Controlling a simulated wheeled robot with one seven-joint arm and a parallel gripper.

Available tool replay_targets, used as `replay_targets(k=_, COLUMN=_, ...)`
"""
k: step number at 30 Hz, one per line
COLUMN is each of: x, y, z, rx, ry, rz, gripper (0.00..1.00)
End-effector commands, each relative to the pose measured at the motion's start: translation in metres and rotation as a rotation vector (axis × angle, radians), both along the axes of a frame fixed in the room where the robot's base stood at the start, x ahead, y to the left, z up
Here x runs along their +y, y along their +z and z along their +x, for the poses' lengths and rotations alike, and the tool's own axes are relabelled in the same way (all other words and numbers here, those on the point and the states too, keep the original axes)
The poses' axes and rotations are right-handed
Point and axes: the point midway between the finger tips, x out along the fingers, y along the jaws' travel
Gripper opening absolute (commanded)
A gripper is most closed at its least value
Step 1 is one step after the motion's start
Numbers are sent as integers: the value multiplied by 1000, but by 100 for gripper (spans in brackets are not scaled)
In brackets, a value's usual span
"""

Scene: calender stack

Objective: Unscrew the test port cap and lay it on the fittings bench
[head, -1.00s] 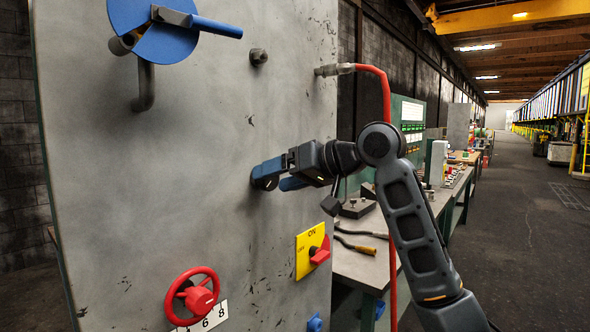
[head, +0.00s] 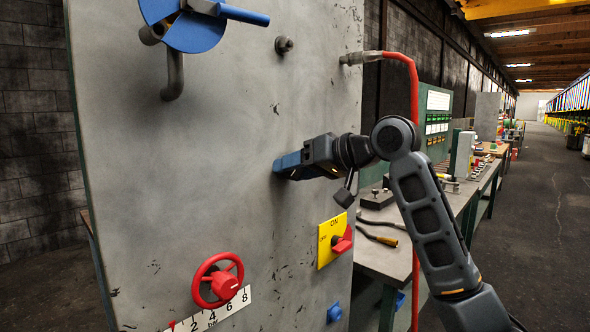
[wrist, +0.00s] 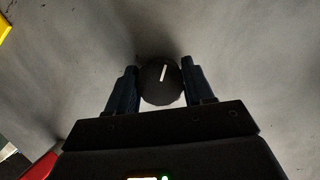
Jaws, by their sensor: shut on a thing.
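The test port cap (wrist: 161,88) is a round black cap with a white line on its face, seen in the wrist view against the grey panel. The line stands nearly upright, tilted slightly right. My gripper (head: 285,168) is at the panel face, with its blue fingers on both sides of the cap, shut on it. In the head view the fingers hide the cap. The fittings bench (head: 398,256) has a grey top and stands to the right, beyond the panel's edge.
The grey panel (head: 200,190) carries a blue disc with a handle (head: 200,25), a red handwheel (head: 218,281) over a number scale, and a yellow on/off switch plate (head: 328,243). A red hose (head: 414,140) hangs by its right edge. Tools (head: 378,238) lie on the bench.

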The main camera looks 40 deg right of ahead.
Motion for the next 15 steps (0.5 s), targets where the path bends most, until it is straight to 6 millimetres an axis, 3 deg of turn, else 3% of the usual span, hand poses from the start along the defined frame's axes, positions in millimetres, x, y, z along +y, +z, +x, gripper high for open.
replay_targets(k=3, x=0, y=0, z=0, rx=1, ry=0, rz=0, gripper=23)
replay_targets(k=4, x=0, y=-1, z=0, rx=1, ry=0, rz=0, gripper=50)
replay_targets(k=13, x=0, y=-1, z=0, rx=2, ry=0, rz=-1, gripper=21)
replay_targets(k=15, x=1, y=-1, z=0, rx=0, ry=1, rz=-29, gripper=20)
